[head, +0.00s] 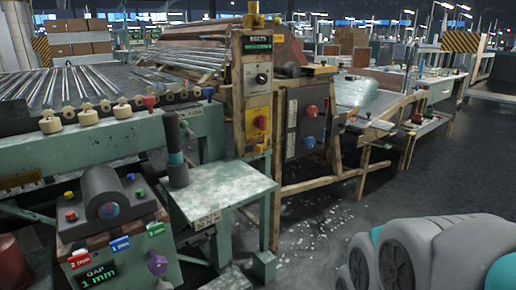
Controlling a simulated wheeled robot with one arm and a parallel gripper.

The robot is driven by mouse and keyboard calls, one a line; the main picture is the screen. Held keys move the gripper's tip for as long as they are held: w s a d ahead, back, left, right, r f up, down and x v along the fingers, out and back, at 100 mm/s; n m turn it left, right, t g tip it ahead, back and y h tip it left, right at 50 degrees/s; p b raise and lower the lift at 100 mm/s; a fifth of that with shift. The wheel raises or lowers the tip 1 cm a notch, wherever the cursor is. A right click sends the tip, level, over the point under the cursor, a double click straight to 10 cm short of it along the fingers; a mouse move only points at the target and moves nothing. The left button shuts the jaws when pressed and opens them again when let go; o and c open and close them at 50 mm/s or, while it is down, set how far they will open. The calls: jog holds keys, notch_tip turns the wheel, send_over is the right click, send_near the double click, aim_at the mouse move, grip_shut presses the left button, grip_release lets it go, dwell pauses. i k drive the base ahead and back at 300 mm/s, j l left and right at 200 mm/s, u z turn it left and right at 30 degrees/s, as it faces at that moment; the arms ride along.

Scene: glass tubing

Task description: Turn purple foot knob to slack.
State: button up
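A purple knob (157,263) sticks out from the lower right side of the green machine box at the bottom left. It stands below the numbered mm tags, and its lower end is near the picture's bottom edge. I cannot tell its turn position from any mark. A grey and teal part of my own body fills the lower right corner. My gripper does not show in this view.
A pale green table (218,190) stands right of the box, with a dark upright cylinder (177,172). A yellow control post (258,95) stands behind. Open floor with white shards (315,225) lies right.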

aim_at(157, 266)
jog(key=u, duration=1.3)
